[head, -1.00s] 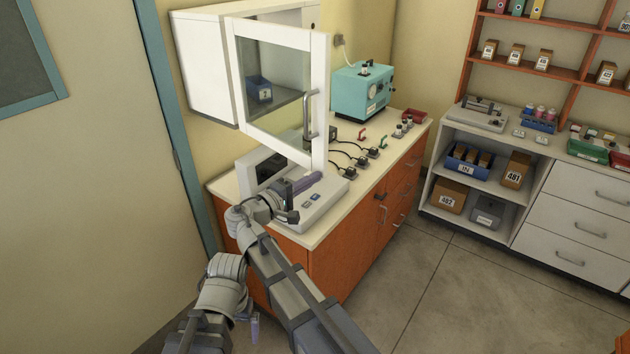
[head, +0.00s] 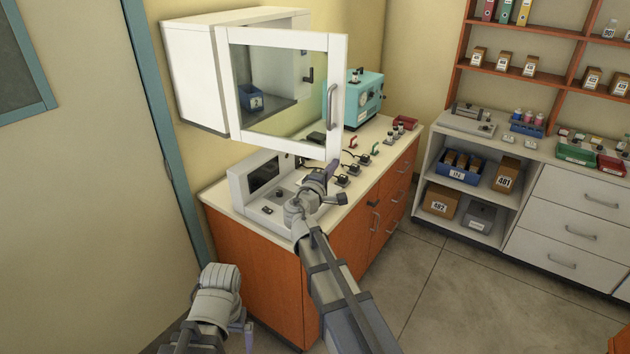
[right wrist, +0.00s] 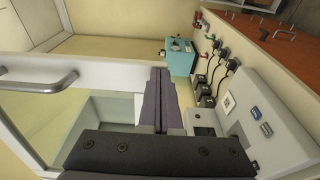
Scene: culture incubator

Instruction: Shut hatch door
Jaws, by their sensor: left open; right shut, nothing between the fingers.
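The hatch door (head: 285,143) is a white-framed glass door on the white wall cabinet (head: 196,75). It stands partly open, hinged on its left side, with a grey bar handle (head: 332,106) near its free right edge. The door frame and handle (right wrist: 40,84) also show in the right wrist view. My right gripper (head: 333,168) is shut and empty at the door's lower right corner. Its purple fingers (right wrist: 160,98) overlap the frame in the right wrist view; I cannot tell if they touch it. My left gripper (head: 248,335) is open, low at the bottom, partly hidden by its arm.
Below the door, an orange counter (head: 262,262) carries a white device (head: 240,190), black plugs with cables and a teal machine (head: 358,100). A blue bin (head: 256,103) is inside the cabinet. White shelving (head: 430,185) stands at right; the floor between is clear.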

